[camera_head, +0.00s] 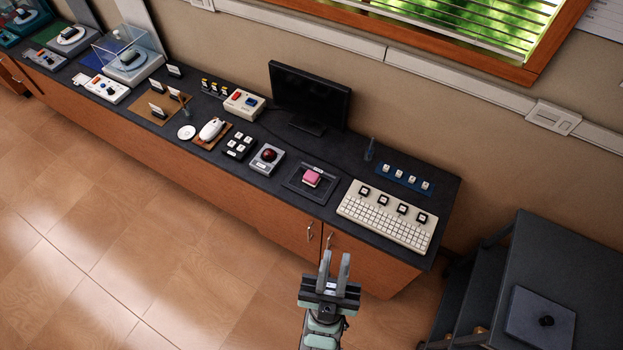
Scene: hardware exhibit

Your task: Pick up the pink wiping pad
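The pink wiping pad (311,178) is a small pink block with a pale lower edge. It sits on a dark square tray (295,184) near the front edge of the long dark counter (262,205), left of the white keyboard. My gripper (335,266) is in front of the counter, over the floor side, below and slightly right of the pad in the picture. Its two grey fingers point toward the counter and stand apart with a gap between them. Nothing shows between them, and the gripper is clear of the pad.
A white keyboard (372,221) with dark keycap pieces lies right of the pad. A trackball with a red ball (268,155) stands to the left. A black monitor (309,95) stands behind. A dark cart (548,262) is at right. Open wooden floor (120,230) lies in front.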

